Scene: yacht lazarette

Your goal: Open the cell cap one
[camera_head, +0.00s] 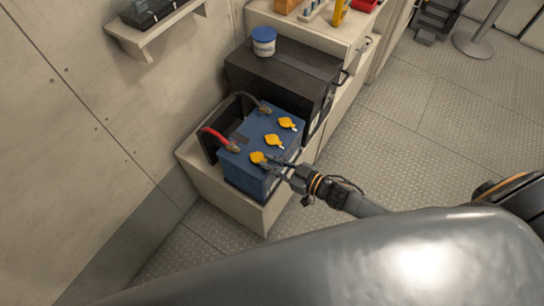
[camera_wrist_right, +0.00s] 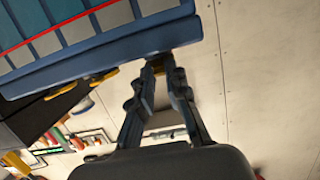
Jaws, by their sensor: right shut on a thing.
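A blue battery (camera_head: 247,171) sits in a corner tray and carries three yellow winged caps in a row: a near cap (camera_head: 258,157), a middle cap (camera_head: 273,141) and a far cap (camera_head: 287,123). My right gripper (camera_head: 275,161) comes in from the right at the near cap, its fingers closed on that cap's wing. Two other caps (camera_wrist_right: 103,76) show along the battery edge. My left gripper is out of view.
A red-booted cable (camera_head: 214,136) and a dark cable (camera_head: 262,106) reach the battery terminals. A black box (camera_head: 283,78) with a blue-lidded tub (camera_head: 264,41) on it stands behind. A wall shelf (camera_head: 150,38) is at upper left.

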